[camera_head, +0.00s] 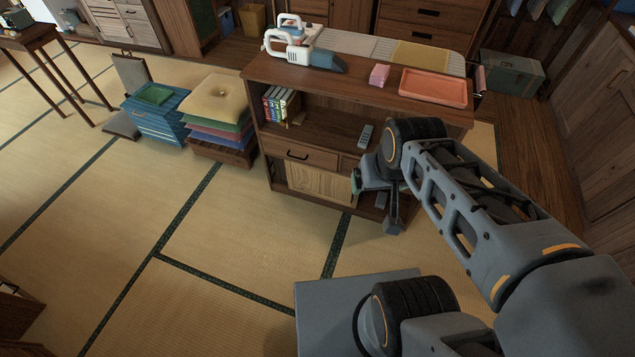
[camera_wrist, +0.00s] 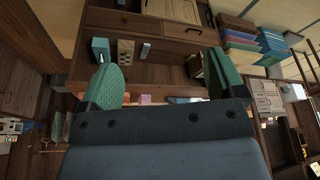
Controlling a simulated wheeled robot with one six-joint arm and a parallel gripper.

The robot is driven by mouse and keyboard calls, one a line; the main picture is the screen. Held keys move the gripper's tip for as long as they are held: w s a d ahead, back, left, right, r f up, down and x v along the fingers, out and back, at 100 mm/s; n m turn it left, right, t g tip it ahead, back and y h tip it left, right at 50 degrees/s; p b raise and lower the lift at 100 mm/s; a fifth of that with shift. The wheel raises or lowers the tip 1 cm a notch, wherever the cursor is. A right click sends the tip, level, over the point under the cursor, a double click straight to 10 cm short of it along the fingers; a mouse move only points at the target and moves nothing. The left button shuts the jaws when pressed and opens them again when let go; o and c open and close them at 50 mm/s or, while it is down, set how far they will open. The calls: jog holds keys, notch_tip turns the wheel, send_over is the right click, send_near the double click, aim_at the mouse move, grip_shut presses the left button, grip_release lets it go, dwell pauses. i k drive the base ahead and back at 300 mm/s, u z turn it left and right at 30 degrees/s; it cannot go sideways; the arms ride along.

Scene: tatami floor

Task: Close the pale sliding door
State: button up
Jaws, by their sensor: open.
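The pale sliding door (camera_head: 318,184) is a light wood panel in the lower compartment of the low brown cabinet (camera_head: 262,140). A narrow dark gap shows at its left edge. To its right a dark opening shows behind my gripper, with a grey object (camera_head: 381,200) inside; the door's right edge is partly hidden. My gripper (camera_head: 374,200) is in front of the cabinet's right half, to the right of the door's visible face. Its jaws are spread and empty. In the wrist view the green-padded fingers (camera_wrist: 163,78) stand wide apart, with cabinet shelving beyond them.
The cabinet top bears a white-and-blue appliance (camera_head: 305,50), a pink block (camera_head: 379,75) and an orange tray (camera_head: 433,87). A remote (camera_head: 366,135) lies on the open shelf. Stacked cushions (camera_head: 217,110) and a blue chest (camera_head: 155,115) stand left. Tatami in front is clear.

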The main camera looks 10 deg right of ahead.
aim_at(310, 181)
jog(key=z, duration=0.3)
jog(key=i, duration=0.75)
jog(key=u, duration=1.4)
